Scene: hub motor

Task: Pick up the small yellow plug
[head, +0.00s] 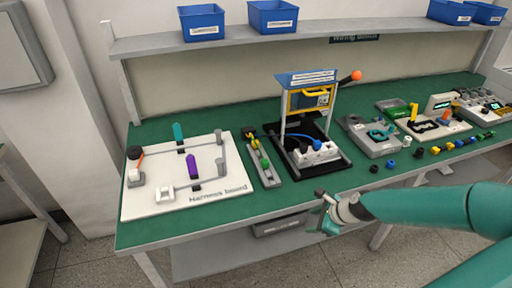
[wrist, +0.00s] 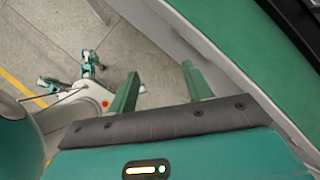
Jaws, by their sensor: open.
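Small yellow pieces (head: 435,151) stand in a row of small coloured parts along the front right of the green bench. They are too small in the head view for me to tell which one is the plug. My gripper (head: 322,214) is in front of the bench's front edge, well to the left of that row. In the wrist view, my gripper (wrist: 162,82) has its two green fingers apart with nothing between them. No yellow plug shows in the wrist view.
The green bench (head: 280,205) holds a white harness board (head: 140,205), a stand with a blue sign (head: 305,77), and grey trays (head: 375,145). A shelf (head: 230,43) with blue bins (head: 272,16) runs above. The bench edge is close beside my gripper.

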